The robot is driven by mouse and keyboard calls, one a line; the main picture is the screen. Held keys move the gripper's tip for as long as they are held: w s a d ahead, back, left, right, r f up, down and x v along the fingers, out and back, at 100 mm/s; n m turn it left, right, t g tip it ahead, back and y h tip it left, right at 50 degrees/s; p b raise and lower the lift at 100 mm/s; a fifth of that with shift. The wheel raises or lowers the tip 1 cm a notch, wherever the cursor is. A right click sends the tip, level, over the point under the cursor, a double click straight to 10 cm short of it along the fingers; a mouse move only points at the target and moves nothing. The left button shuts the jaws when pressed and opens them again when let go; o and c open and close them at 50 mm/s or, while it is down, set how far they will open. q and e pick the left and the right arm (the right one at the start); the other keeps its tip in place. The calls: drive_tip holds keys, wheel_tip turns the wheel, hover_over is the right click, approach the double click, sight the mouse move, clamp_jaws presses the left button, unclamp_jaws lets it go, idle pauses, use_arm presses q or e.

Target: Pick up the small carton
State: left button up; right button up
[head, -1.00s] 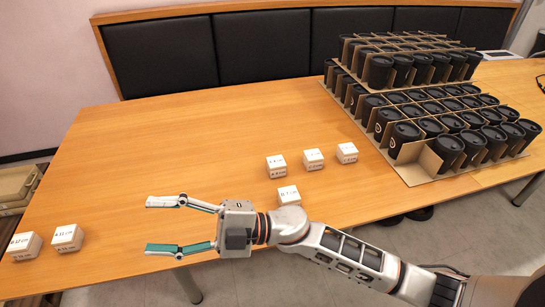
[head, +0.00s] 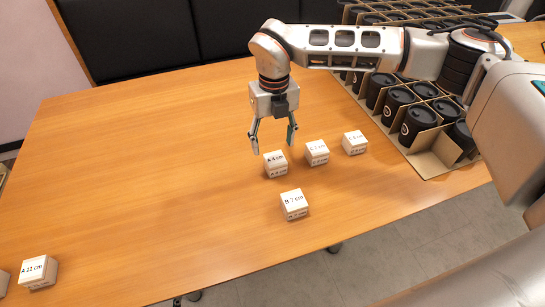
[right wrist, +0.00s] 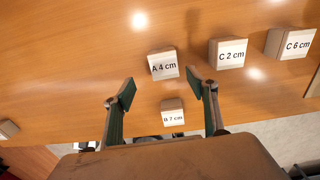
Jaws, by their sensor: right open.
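Several small white cartons with printed labels sit on the wooden table. The "A 4 cm" carton (head: 276,164) is just below my right gripper (head: 273,146), with "C 2 cm" (head: 317,153) and "C 6 cm" (head: 354,143) to its right. "B 7 cm" (head: 294,205) stands nearer the front edge. My right gripper points down, open and empty. In the right wrist view "A 4 cm" (right wrist: 163,66) lies just beyond and between the fingertips (right wrist: 162,88); "B 7 cm" (right wrist: 172,112) shows between the fingers, lower down. My left gripper is out of view.
The "A 11 cm" carton (head: 38,271) and a cut-off carton (head: 4,284) stand at the far left. Black cups in cardboard dividers (head: 404,115) fill the right, partly behind my arm. The table's left and middle (head: 150,170) are clear.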

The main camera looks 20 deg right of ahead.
sight(276, 160)
drive_tip(key=shift+w+d+f, duration=0.15)
drive_tip(key=shift+d+f, duration=0.1)
drive_tip(key=shift+f, duration=0.05)
drive_tip(key=f, duration=0.4)
drive_tip(key=s+f, duration=0.1)
drive_tip(key=f, duration=0.1)
drive_tip(key=shift+d+f, duration=0.15)
drive_tip(key=shift+w+f+b, duration=0.1)
drive_tip(key=shift+f+b, duration=0.2)
drive_tip(key=shift+f, duration=0.05)
drive_tip(key=shift+r, duration=0.1)
drive_tip(key=c, duration=1.2)
